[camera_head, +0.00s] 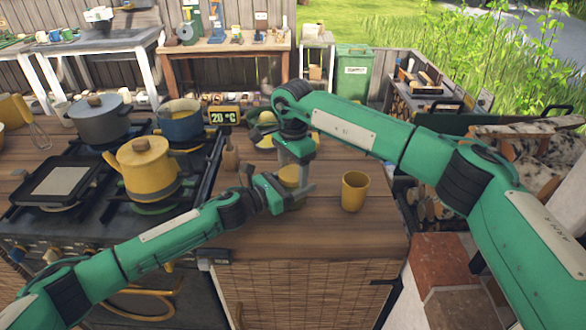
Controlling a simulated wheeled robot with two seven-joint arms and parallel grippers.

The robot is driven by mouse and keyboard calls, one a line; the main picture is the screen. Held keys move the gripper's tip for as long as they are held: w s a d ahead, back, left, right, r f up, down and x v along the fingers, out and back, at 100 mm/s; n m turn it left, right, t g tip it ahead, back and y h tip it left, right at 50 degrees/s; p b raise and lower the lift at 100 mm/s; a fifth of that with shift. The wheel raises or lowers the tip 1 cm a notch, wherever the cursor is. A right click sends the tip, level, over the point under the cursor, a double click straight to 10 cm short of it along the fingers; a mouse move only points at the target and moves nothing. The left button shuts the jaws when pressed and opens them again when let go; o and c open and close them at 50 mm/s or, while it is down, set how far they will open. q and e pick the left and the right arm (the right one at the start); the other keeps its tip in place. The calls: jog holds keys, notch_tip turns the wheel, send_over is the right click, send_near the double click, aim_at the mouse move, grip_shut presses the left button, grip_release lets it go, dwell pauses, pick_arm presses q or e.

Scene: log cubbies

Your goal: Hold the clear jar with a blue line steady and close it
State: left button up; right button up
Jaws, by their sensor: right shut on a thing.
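My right gripper (298,160) points down over the wooden counter, just above my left gripper (295,194). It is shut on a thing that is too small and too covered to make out. My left gripper reaches in from the left, low over the counter. Its fingers are small in the picture, and I cannot tell whether they are open or shut. I cannot make out the clear jar with a blue line; the two grippers cover the spot where they meet. A yellow round thing shows partly just behind them.
A yellow cup (355,191) stands upright to the right of the grippers. On the stove at left are a yellow kettle (142,168), a grey pot (100,121) and a blue-and-yellow pot (181,124). A 20 °C display (222,117) stands behind. The counter's front right is clear.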

pick_arm(q)
jog(key=shift+s+d, duration=0.1)
pick_arm(e)
jog(key=m, duration=1.1)
pick_arm(q)
jog(key=shift+d, duration=0.1)
pick_arm(e)
jog(key=o, duration=1.1)
jog(key=shift+a, duration=0.1)
pick_arm(q)
jog(key=shift+a, duration=0.2)
pick_arm(e)
jog(key=shift+s+a, duration=0.1)
jog(key=shift+s, duration=0.05)
pick_arm(q)
jog(key=shift+w, duration=0.2)
pick_arm(e)
jog(key=shift+r, duration=0.55)
pick_arm(q)
jog(key=shift+s, duration=0.15)
pick_arm(e)
notch_tip(320, 180, up, 4)
jog(key=shift+f, duration=0.25)
